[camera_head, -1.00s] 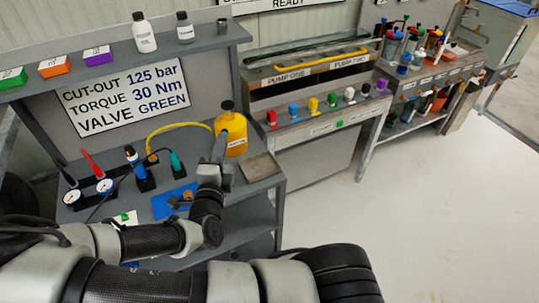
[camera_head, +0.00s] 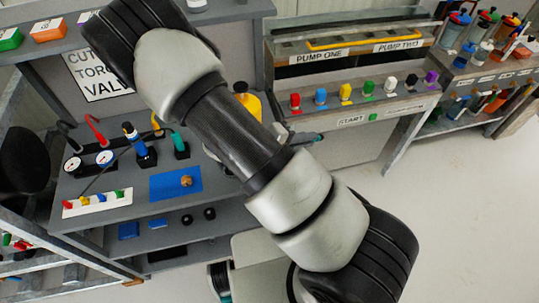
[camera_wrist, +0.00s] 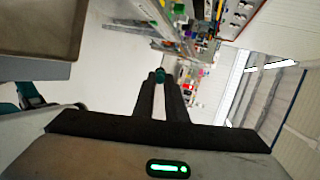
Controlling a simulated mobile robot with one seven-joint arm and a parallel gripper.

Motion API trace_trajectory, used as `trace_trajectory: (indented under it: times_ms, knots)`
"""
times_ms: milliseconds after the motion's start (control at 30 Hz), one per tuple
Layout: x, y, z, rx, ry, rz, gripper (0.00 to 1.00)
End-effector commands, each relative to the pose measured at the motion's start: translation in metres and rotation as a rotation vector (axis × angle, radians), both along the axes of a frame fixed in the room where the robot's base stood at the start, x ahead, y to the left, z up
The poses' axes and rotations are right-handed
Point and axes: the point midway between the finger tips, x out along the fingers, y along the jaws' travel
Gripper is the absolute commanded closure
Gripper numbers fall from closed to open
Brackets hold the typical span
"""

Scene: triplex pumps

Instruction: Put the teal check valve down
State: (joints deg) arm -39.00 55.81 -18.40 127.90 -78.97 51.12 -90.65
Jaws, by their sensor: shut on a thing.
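In the wrist view, my gripper (camera_wrist: 161,77) is shut on a small teal part, the teal check valve (camera_wrist: 160,74), held at the fingertips. Only a little of the valve shows between the fingers. Behind the fingers, pale floor and the distant room show, so the valve is held in the air. In the head view, my arm crosses the picture and covers much of the gripper.
A blue mat (camera_head: 165,187) with a small brass-coloured part (camera_head: 186,181) lies on the grey workbench (camera_head: 150,212). Gauges, a teal-handled tool (camera_head: 180,145) and a white strip of coloured pieces (camera_head: 98,203) stand there too. The pump stand (camera_head: 335,120) is at right; open floor lies before it.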

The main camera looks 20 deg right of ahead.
Motion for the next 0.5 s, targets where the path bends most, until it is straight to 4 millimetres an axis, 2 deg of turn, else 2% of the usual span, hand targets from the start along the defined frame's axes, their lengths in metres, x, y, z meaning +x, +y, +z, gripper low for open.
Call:
trace_trajectory:
  times_ms: [67,233,367,500]
  knots:
    - [-0.014,-0.006,-0.016,0.106,0.015,-0.178,1.00]
    - [-0.038,0.002,-0.042,0.332,0.012,-0.520,1.00]
    - [-0.046,0.017,-0.053,0.506,-0.042,-0.766,1.00]
    - [-0.045,0.038,-0.057,0.681,-0.148,-1.008,1.00]
